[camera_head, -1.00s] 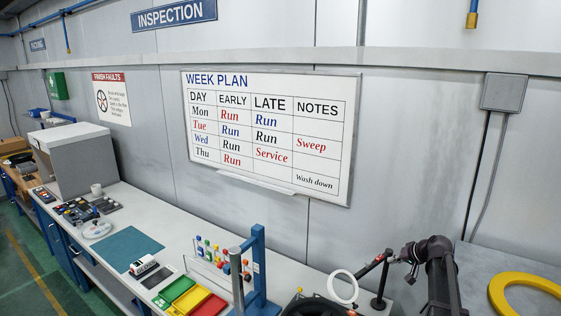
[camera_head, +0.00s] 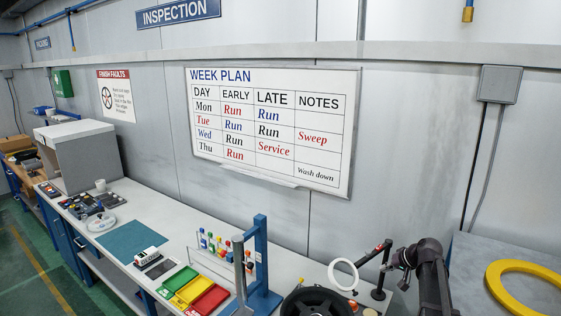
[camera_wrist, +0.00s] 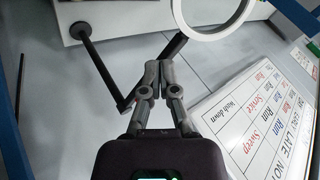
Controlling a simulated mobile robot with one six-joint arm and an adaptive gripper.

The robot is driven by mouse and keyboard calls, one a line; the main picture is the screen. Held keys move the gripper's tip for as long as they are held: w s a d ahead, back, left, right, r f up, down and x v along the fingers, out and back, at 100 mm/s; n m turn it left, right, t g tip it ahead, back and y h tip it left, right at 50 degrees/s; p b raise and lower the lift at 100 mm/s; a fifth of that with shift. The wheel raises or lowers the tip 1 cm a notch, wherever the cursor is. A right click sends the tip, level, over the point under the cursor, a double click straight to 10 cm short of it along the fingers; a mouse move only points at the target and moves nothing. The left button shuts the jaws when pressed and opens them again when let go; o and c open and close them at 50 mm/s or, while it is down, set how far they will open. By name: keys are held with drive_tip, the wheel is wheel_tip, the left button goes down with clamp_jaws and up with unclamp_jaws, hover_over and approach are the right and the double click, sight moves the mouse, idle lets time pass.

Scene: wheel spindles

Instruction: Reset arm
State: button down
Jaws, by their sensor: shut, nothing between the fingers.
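My arm, dark and jointed, rises at the lower right of the head view, with my gripper (camera_head: 403,262) near the magnifier lamp. In the wrist view my gripper (camera_wrist: 157,68) has its two fingers together and nothing between them. The white ring of the magnifier lamp (camera_head: 343,274) is to the left of my gripper. In the wrist view the lamp ring (camera_wrist: 183,22) and its dark stand lie beyond the fingertips. I cannot tell how far the gripper is from the lamp arm.
A blue press frame (camera_head: 261,262) and a black wheel (camera_head: 290,304) stand on the bench left of my arm. Red, yellow and green trays (camera_head: 211,300) lie farther left. A yellow ring (camera_head: 495,285) is at the right. A whiteboard (camera_head: 352,150) hangs on the wall behind.

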drive_tip(key=s+a+f+n+g+h+b, duration=0.1)
drive_tip(key=s+a+f+g+h+b, duration=0.1)
drive_tip(key=s+a+f+b, duration=0.7)
drive_tip(key=s+a+f+n+g+h+b, duration=0.1)
drive_tip(key=s+a+f+g+h+b, duration=0.2)
drive_tip(key=s+a+f+b, duration=0.6)
drive_tip(key=s+a+f+g, duration=0.1)
drive_tip(key=s+f, duration=0.4)
drive_tip(key=shift+f+n+b, duration=0.3)
drive_tip(key=shift+f+n, duration=0.1)
